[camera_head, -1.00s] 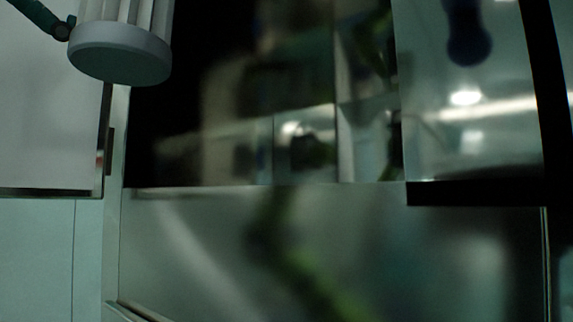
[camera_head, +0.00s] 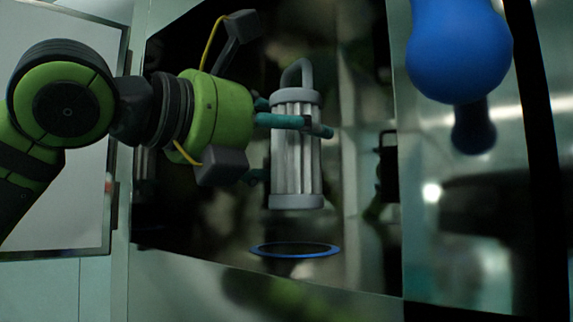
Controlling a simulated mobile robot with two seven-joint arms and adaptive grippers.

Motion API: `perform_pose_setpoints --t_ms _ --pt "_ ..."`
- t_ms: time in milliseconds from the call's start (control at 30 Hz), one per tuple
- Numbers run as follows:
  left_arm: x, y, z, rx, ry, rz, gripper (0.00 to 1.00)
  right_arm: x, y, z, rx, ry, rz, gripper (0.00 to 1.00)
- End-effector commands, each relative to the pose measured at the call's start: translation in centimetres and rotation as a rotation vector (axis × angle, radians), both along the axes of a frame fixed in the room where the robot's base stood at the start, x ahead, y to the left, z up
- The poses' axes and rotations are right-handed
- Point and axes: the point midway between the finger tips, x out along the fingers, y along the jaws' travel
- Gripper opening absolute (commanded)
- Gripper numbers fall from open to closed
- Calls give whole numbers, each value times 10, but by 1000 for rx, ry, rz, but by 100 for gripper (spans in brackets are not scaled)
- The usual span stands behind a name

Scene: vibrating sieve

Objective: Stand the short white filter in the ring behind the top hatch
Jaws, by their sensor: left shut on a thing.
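The short white filter (camera_head: 297,168) has a pleated white body, grey end caps and a looped handle on top. My left gripper (camera_head: 318,129) comes in from the left and is shut on the filter near its upper part. The filter hangs upright, its bottom cap apart from and above a blue-rimmed ring (camera_head: 296,250) in the dark surface behind the hatch opening. The ring lies almost straight below the filter. My right gripper is not in view.
A large blue rounded knob (camera_head: 459,47) hangs at the upper right, in front of a shiny metal panel (camera_head: 480,230). A pale framed door (camera_head: 75,215) stands at the left behind my arm. Reflective walls surround the opening.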

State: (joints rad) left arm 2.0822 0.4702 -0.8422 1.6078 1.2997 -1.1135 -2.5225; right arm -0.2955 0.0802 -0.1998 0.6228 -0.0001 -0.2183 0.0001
Motion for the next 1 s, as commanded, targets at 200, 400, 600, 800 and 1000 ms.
perform_pose_setpoints --t_ms 200,400,600,800,1000 --pt "0 1 -18 0 0 2 44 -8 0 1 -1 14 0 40" --pt "2 0 -37 -1 0 1 44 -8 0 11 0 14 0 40" --pt "3 -1 -41 -4 -1 0 44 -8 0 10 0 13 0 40" --pt "3 -1 -44 -3 0 1 44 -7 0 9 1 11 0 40" --pt "3 -1 -45 -2 1 1 100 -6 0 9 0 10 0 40"
